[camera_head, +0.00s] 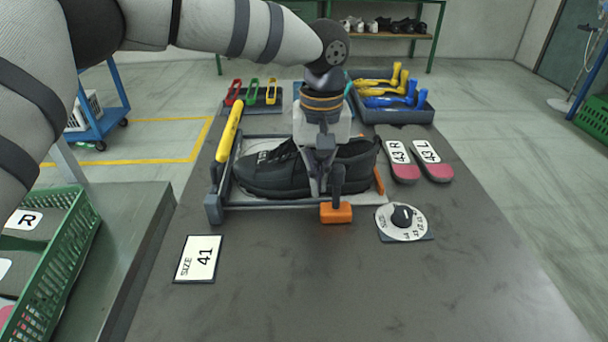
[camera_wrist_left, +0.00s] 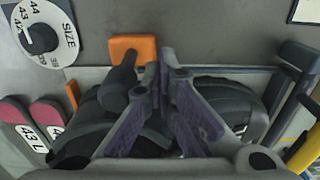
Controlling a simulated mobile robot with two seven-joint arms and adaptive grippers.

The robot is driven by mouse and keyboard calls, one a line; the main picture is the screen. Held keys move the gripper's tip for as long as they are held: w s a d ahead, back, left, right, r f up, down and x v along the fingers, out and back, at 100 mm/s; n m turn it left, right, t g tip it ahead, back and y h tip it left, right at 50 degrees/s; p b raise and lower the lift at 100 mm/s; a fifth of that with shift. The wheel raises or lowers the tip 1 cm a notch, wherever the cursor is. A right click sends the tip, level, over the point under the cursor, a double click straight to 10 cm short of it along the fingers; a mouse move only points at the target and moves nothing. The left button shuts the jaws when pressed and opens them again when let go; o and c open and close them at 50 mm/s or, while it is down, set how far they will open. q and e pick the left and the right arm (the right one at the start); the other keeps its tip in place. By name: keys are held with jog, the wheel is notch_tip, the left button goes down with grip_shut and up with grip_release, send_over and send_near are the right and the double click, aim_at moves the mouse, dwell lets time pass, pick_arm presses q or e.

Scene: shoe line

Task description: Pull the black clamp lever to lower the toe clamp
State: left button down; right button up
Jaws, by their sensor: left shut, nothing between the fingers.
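A black shoe (camera_head: 272,172) lies in a grey-framed fixture (camera_head: 262,204) on the table; it also shows in the wrist view (camera_wrist_left: 225,100). A short black lever (camera_head: 337,181) stands by an orange block (camera_head: 336,213) at the fixture's near right edge. In the wrist view the black lever (camera_wrist_left: 117,90) is left of my fingers, by the orange block (camera_wrist_left: 133,48). My left gripper (camera_head: 318,190) points down over the shoe, shut and empty, close beside the lever; it also shows in the wrist view (camera_wrist_left: 162,75). I cannot tell whether it touches the lever. The toe clamp is not clearly distinguishable.
A yellow bar (camera_head: 229,131) runs along the fixture's left side. A size dial (camera_head: 402,221) and pink-heeled insoles (camera_head: 403,165) lie to the right. A size 41 card (camera_head: 198,258) lies front left. A tray (camera_head: 398,112) with yellow and blue pieces stands behind.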

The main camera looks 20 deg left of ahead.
aim_at(339, 166)
pick_arm(q)
jog(key=shift+w+d+b, duration=0.2)
jog(key=shift+w+d, duration=0.2)
jog(key=shift+d, duration=0.4)
jog(key=shift+w+d+b, duration=0.2)
jog(key=shift+w+d, duration=0.2)
jog(key=shift+d, duration=0.4)
pick_arm(e)
jog(key=shift+s+f, duration=0.45)
jog(key=shift+f, duration=0.1)
pick_arm(q)
jog(key=shift+s+a+r+p, duration=0.15)
jog(key=shift+s+a+p, duration=0.25)
jog(key=shift+a, duration=0.3)
notch_tip(339, 166, up, 7)
jog(key=shift+w+f+p, duration=0.1)
jog(key=shift+f+p, duration=0.05)
jog(key=shift+p, duration=0.65)
jog(key=shift+r, duration=1.05)
pick_arm(e)
jog(key=shift+t, duration=0.3)
jog(key=w+r, duration=0.3)
jog(key=shift+r, duration=0.1)
pick_arm(q)
jog(key=shift+f, duration=0.1)
pick_arm(e)
jog(key=shift+s, duration=0.1)
